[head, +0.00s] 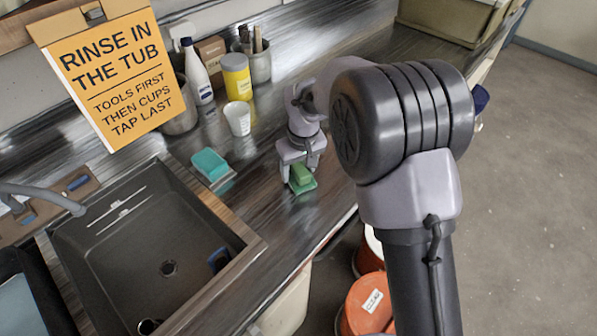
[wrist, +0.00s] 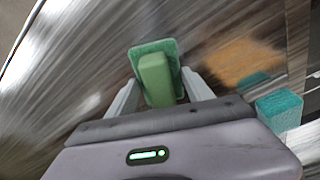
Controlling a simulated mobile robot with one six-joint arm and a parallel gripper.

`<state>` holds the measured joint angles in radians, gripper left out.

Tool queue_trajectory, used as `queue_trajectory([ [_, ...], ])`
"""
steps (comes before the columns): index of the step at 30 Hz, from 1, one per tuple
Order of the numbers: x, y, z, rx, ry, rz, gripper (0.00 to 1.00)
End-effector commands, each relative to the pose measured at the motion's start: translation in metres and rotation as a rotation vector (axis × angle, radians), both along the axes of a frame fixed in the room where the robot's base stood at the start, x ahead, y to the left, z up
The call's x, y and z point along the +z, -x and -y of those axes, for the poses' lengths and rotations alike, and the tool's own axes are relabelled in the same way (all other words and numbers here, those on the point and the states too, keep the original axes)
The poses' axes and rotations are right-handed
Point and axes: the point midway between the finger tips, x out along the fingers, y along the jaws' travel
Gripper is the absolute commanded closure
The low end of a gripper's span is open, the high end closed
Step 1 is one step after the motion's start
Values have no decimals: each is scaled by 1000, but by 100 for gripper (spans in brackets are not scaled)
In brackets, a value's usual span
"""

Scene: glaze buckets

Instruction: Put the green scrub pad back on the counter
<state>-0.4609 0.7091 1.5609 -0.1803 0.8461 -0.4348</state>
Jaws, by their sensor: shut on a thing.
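The green scrub pad (head: 302,179) is at the counter's surface near its front edge, right of the sink. I cannot tell whether the pad's underside touches the counter (head: 270,215).
A teal sponge (head: 210,165) lies left of my gripper; it also shows in the wrist view (wrist: 280,108). A white cup (head: 238,119), yellow tub (head: 237,77) and white bottle (head: 197,75) stand behind. The sink (head: 150,250) is at left. Orange buckets (head: 367,305) stand below the counter edge.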

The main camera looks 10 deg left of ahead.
Motion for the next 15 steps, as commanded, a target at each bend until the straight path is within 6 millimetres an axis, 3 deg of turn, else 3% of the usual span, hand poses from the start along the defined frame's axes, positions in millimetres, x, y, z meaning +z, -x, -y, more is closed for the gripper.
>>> queue_trajectory([
  [8, -2, 0, 0, 0, 0, 0, 78],
  [9, -1, 0, 0, 0, 0, 0, 33],
  [11, -1, 0, 0, 0, 0, 0, 21],
  [15, -1, 0, 0, 0, 0, 0, 19],
])
